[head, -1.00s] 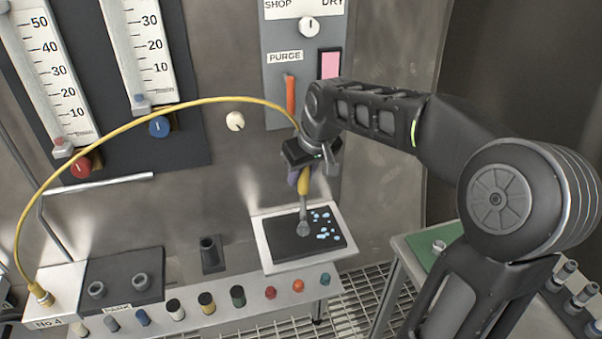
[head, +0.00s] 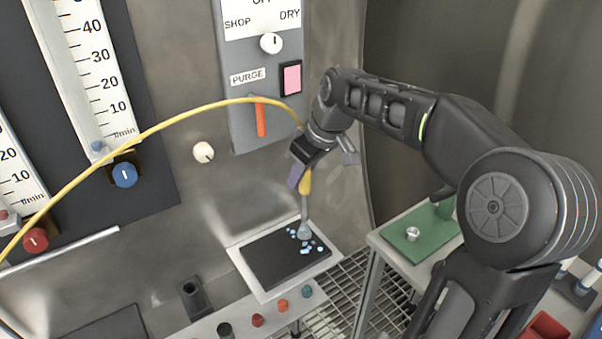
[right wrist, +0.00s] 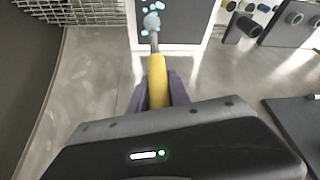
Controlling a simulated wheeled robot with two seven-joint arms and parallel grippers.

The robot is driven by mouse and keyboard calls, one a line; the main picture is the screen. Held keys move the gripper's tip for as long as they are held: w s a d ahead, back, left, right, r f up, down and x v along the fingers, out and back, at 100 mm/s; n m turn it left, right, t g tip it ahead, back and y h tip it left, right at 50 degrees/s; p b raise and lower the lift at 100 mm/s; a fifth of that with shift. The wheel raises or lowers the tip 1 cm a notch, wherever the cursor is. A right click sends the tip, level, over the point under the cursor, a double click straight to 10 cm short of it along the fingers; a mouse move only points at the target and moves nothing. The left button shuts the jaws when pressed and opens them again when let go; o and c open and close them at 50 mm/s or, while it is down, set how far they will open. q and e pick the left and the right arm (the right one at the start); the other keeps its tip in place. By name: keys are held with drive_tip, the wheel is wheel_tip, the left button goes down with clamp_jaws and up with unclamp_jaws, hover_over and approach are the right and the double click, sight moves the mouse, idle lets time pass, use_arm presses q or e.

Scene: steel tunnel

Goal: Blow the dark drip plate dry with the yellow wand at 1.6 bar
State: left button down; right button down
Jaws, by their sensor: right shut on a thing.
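The dark drip plate (head: 272,262) lies in a pale tray (head: 247,276) on the shelf. Several light-blue droplets (head: 306,246) sit on its right part; droplets also show in the right wrist view (right wrist: 172,6). My right gripper (head: 301,181) is shut on the yellow wand (head: 305,184), which also shows in the right wrist view (right wrist: 157,80). The wand points down, its grey nozzle just over the droplets; whether it touches the plate I cannot tell. A yellow hose (head: 190,112) arcs from the wand to the left. No pressure readout shows. My left gripper is out of view.
A grey panel (head: 240,113) carries a white selector knob (head: 271,43), an orange PURGE lever (head: 261,118) and a pink patch (head: 291,78). Flow tubes with blue (head: 124,175) and red (head: 35,240) knobs are left. A green-topped side table (head: 420,233) stands right, beyond a floor grate.

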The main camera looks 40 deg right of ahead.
sight(300, 184)
drive_tip(key=shift+w+a, duration=0.15)
drive_tip(key=shift+f, duration=0.15)
drive_tip(key=shift+f+b, duration=1.15)
drive_tip(key=shift+f, duration=0.25)
drive_tip(key=shift+r, duration=0.1)
idle(0.7)
drive_tip(key=s+a+r, duration=0.1)
drive_tip(key=a+r, duration=0.1)
drive_tip(key=a, duration=0.4)
drive_tip(key=s+a+r+p, duration=0.1)
drive_tip(key=s+a+r, duration=0.1)
drive_tip(key=a, duration=0.4)
drive_tip(key=shift+r, duration=0.45)
idle(0.6)
